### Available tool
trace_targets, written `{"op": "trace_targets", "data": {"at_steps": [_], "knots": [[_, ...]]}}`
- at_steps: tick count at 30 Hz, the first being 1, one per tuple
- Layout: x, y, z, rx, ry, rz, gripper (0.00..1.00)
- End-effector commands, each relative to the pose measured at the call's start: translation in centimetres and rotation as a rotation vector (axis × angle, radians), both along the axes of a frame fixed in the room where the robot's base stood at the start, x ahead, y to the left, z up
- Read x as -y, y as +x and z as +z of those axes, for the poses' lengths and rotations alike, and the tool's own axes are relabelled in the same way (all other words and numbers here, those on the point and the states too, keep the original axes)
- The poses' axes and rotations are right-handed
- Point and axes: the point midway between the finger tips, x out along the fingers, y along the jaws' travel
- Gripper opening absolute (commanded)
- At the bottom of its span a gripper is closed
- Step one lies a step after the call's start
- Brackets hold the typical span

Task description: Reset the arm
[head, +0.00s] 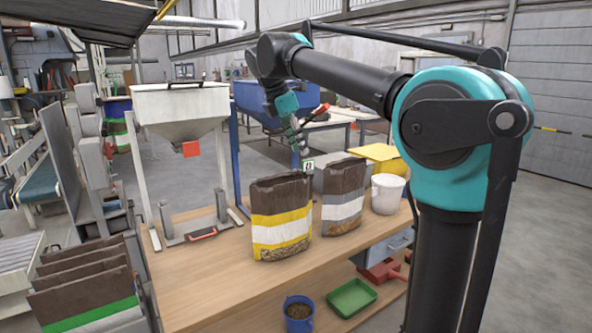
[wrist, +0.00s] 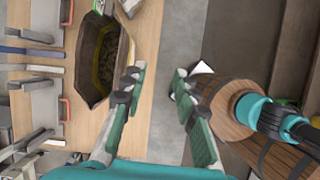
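My gripper (head: 300,142) hangs from my raised arm above the far side of the wooden bench in the head view, behind the bags. In the wrist view its two green fingers stand apart with nothing between them (wrist: 158,72). A brown bag with yellow and white bands (head: 281,218) stands upright on the bench. A brown bag with grey and white bands (head: 343,198) stands to its right. The wrist view shows an open bag with pellets inside (wrist: 104,60), left of the fingers.
A white hopper on a frame (head: 182,106) stands at the bench's left. A white bucket (head: 386,194) and a yellow bin (head: 384,156) are at the right. Below are a green tray (head: 351,298) and a blue bucket (head: 299,313). The bench's front (head: 222,288) is clear.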

Motion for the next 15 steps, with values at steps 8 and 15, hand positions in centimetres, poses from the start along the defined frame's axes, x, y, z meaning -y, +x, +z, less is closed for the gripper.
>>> {"op": "trace_targets", "data": {"at_steps": [8, 15], "knots": [[1.5, 0.0, -2.6, 0.037, 0.049, -0.114, 0.29], [3.7, -0.5, -6.6, 0.09, 0.124, -0.287, 0.29]]}}
